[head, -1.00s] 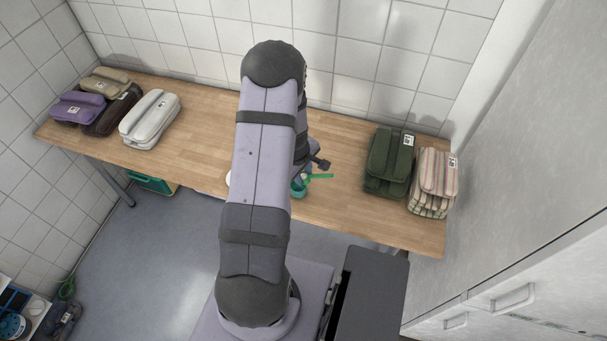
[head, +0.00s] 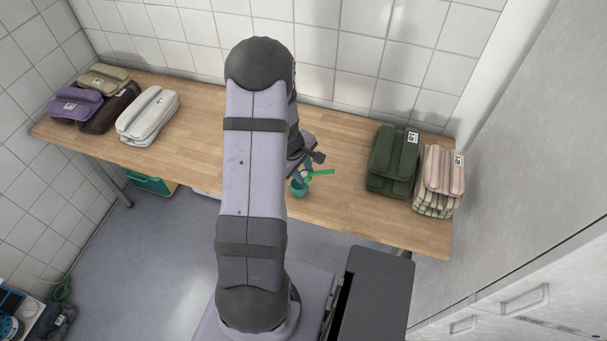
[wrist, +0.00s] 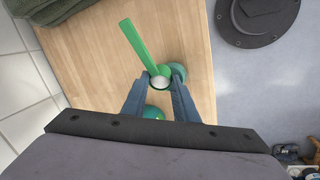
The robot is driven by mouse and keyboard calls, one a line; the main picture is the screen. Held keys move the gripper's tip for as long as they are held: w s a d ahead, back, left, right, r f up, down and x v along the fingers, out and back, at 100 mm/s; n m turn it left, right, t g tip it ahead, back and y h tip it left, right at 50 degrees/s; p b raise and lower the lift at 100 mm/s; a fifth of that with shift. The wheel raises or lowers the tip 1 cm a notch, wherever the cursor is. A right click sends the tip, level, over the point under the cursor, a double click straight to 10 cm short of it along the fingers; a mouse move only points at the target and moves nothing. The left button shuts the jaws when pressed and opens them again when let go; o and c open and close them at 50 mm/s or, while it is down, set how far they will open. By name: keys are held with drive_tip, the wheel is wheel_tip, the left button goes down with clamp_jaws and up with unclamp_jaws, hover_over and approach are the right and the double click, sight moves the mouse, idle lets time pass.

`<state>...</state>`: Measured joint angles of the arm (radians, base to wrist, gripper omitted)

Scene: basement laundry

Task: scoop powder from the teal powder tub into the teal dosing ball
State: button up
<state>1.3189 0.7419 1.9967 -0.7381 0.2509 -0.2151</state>
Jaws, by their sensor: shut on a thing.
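My gripper (wrist: 160,80) is shut on a green scoop (wrist: 138,48), which also shows in the head view (head: 321,172). The scoop's handle points up and left in the wrist view, and white powder shows in its bowl. A round teal vessel (wrist: 179,70), probably the teal dosing ball, is partly hidden behind the right finger; in the head view it stands near the table's front edge (head: 299,189), just below the scoop. A second teal thing (wrist: 153,112), probably the teal powder tub, shows between the fingers. My arm hides it in the head view.
The wooden table (head: 345,205) has a dark green bag (head: 393,160) and a striped bag stack (head: 439,182) at right. White (head: 148,115), purple (head: 76,105) and other bags lie at left. A tiled wall (head: 340,50) stands behind.

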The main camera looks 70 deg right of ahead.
drive_tip(key=shift+w+f+g+b, duration=0.2)
drive_tip(key=shift+g+b, duration=0.5)
drive_tip(key=shift+b, duration=1.35)
drive_tip(key=shift+w+f+g+b, duration=0.1)
drive_tip(key=shift+w+g+b, duration=0.1)
drive_tip(key=shift+g+b, duration=0.7)
drive_tip(key=shift+w+a+f+n+g+h+b, duration=0.1)
drive_tip(key=shift+w+f+n+g+h+b, duration=0.15)
drive_tip(key=shift+g+b, duration=0.9)
drive_tip(key=shift+w+d+f+n+g+h+b, duration=0.1)
drive_tip(key=shift+f+n+g+h+b, duration=0.15)
drive_tip(key=shift+g+b, duration=0.9)
drive_tip(key=shift+w+a+f+n+g+h+b, duration=0.1)
drive_tip(key=shift+w+f+n+g+h+b, duration=0.15)
drive_tip(key=shift+g+b, duration=0.9)
drive_tip(key=shift+r+b, duration=0.1)
drive_tip(key=shift+b, duration=0.25)
drive_tip(key=shift+r, duration=0.1)
